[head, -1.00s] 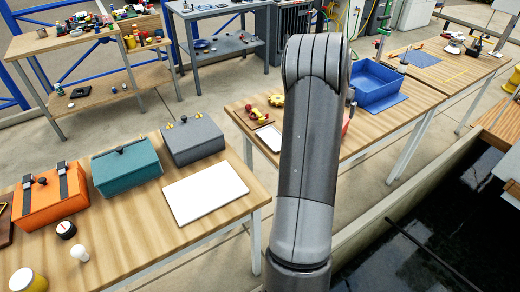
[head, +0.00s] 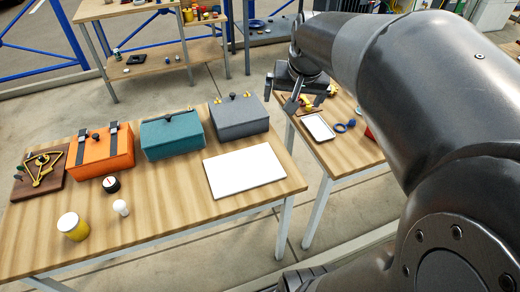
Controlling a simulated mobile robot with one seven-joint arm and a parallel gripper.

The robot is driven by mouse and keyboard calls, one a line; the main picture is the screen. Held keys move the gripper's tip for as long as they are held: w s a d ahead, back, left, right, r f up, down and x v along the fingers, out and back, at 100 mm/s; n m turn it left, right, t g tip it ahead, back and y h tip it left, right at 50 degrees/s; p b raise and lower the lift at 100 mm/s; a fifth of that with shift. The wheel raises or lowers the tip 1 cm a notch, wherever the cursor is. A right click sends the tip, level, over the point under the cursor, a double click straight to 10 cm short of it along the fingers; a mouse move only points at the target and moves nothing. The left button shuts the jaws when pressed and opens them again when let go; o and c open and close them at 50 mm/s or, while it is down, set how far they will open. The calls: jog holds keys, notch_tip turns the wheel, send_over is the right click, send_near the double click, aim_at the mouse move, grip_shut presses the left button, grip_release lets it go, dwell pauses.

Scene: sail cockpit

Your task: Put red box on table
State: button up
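A small part of a red object (head: 369,133) shows at the right end of the middle table, mostly hidden behind my arm; I cannot tell whether it is the red box. An orange-red box (head: 101,153) with two dark straps and a black knob sits on the near table (head: 170,215). My gripper (head: 304,100) is above the left part of the middle table (head: 345,155), apart from both boxes. Its fingers look spread, with nothing seen held between them.
On the near table are a teal box (head: 172,136), a grey box (head: 239,117), a white board (head: 244,171), a yellow cup (head: 73,227), a white knob (head: 121,207) and a brown board with a brass instrument (head: 40,175). A white tray (head: 318,128) lies on the middle table.

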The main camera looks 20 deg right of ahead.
jog(key=s+a+f+n, duration=0.1)
jog(key=s+a+n, duration=0.1)
jog(key=s+a, duration=0.4)
jog(key=s+a+f+n+y, duration=0.1)
jog(key=s+a+n, duration=0.2)
jog(key=s+a, duration=0.3)
jog(key=shift+s+a+f+t, duration=0.25)
jog(key=shift+s+a+t, duration=0.1)
jog(key=shift+s, duration=0.75)
